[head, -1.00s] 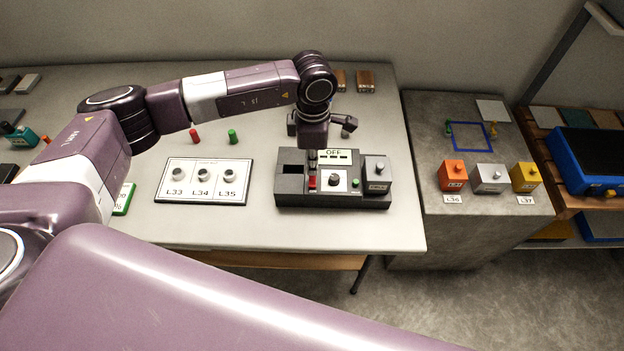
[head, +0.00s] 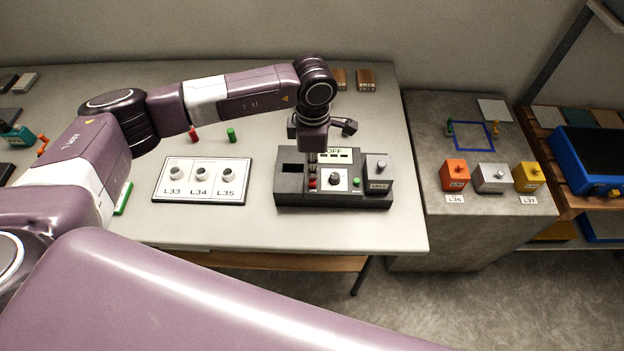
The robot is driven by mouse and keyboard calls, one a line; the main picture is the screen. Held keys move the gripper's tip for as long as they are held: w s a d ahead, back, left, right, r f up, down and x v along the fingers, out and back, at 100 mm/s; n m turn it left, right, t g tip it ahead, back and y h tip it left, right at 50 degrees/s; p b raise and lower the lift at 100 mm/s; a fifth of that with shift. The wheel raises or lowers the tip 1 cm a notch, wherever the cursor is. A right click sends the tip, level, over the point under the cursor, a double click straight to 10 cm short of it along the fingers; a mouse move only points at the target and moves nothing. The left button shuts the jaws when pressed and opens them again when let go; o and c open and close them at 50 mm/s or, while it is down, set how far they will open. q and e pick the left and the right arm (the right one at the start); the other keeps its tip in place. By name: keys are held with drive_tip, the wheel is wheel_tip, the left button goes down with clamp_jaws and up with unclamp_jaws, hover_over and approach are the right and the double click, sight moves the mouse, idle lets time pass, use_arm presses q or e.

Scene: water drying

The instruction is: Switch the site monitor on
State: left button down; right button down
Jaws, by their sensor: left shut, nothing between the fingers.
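The site monitor seems to be the dark grey box (head: 290,198) near the table's right front edge. Its display (head: 334,153) reads OFF. Its front panel has a white plate with a round knob (head: 334,179), a green button (head: 357,183) and small red parts (head: 312,183) at the left. A grey block with a knob (head: 377,170) sits at its right end. My left gripper (head: 313,151) points down over the box's back, near the red parts and left of the display. It is shut and empty. Its fingertips are hard to make out, so contact is unclear. My right gripper is out of view.
A white board labelled L33, L34, L35 (head: 203,195) lies left of the box. Red (head: 193,133) and green (head: 231,135) pegs stand behind it. A grey stand (head: 425,190) at right holds orange, grey and yellow blocks. Bare table lies in front of the box.

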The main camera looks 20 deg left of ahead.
use_arm(q)
drive_tip(key=shift+f, duration=0.25)
drive_tip(key=shift+r, duration=0.1)
drive_tip(key=shift+r+p, duration=1.5)
drive_tip(key=shift+r, duration=2)
